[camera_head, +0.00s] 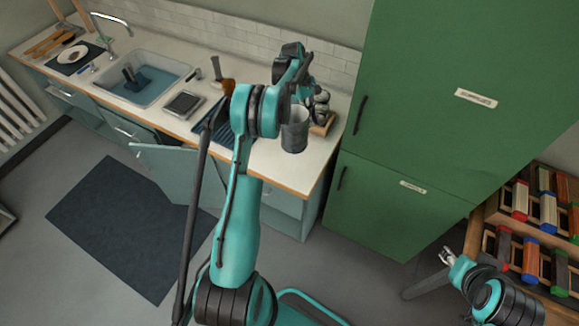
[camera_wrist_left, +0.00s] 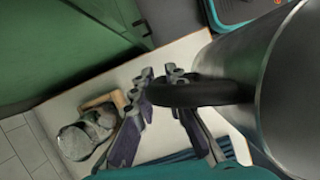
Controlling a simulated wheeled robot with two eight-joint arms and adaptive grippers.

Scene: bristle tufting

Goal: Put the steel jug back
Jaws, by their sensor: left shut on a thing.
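The steel jug (camera_head: 295,134) is a grey metal cylinder at the right end of the counter, near its front edge. It looks upright; I cannot tell whether it touches the counter. In the left wrist view its body (camera_wrist_left: 297,95) fills the right side, with its dark handle pointing left. My left gripper (camera_wrist_left: 168,92) is shut on that handle, its fingers on either side of it. In the head view the left wrist hides most of these fingers. My right gripper (camera_head: 447,256) is empty at the lower right, away from the jug; its opening is unclear.
Jars (camera_head: 319,103) on a wooden board (camera_head: 324,124) stand just right of the jug. A blue ribbed mat (camera_head: 226,118) lies left of it, and a scale (camera_head: 185,104) and sink (camera_head: 146,82) farther left. A green cabinet (camera_head: 440,100) rises to the right. A cupboard door (camera_head: 180,172) hangs open below.

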